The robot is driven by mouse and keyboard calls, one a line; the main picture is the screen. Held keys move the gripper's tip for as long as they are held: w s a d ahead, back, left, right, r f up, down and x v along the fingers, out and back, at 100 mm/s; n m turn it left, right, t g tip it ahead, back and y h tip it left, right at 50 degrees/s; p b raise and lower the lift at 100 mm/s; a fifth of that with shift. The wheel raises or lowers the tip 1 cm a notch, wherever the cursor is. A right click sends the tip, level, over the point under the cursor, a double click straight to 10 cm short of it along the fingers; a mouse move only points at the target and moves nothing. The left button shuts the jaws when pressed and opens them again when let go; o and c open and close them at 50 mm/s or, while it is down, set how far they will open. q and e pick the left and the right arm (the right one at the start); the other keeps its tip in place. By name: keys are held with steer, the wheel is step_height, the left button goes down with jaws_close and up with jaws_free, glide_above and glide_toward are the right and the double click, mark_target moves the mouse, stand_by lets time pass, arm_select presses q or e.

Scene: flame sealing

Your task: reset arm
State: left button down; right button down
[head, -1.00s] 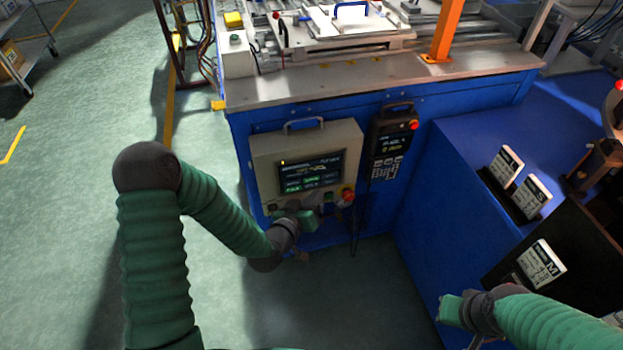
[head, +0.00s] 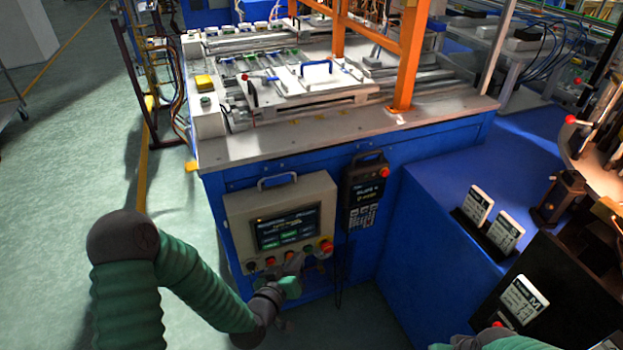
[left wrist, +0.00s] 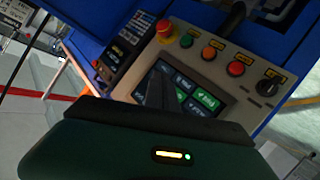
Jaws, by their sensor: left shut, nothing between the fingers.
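My left gripper (head: 292,268) is shut and empty in the head view, just in front of the lower edge of the beige control panel (head: 235,222). The panel has a lit screen (head: 285,229), a row of buttons and a red emergency knob (head: 326,246). In the left wrist view my left gripper (left wrist: 172,98) covers part of the screen, and the knob (left wrist: 165,29) and several coloured buttons show beyond it. I cannot tell whether it touches the panel. My right arm (head: 490,340) shows only at the bottom edge of the head view; its gripper's fingers are not visible.
The blue machine (head: 395,215) carries a metal worktop (head: 330,145) with an orange post (head: 405,60). A black handheld pendant (head: 362,195) hangs right of the panel. Labelled cards (head: 506,232) stand at the right. Green floor (head: 65,190) at the left is clear.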

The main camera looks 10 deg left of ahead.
arm_select(q)
steer(key=s+a+r+m+g+y, duration=0.1)
steer(key=s+a+m+g, duration=0.1)
steer(key=s+g, duration=0.6)
steer(key=s+a+r+m+g+y, duration=0.15)
steer(key=s+g, duration=0.25)
steer(key=s, duration=0.8)
steer(key=w+p+v, duration=0.3)
steer(key=p+v, duration=1.2)
steer(key=shift+a+r, duration=0.25)
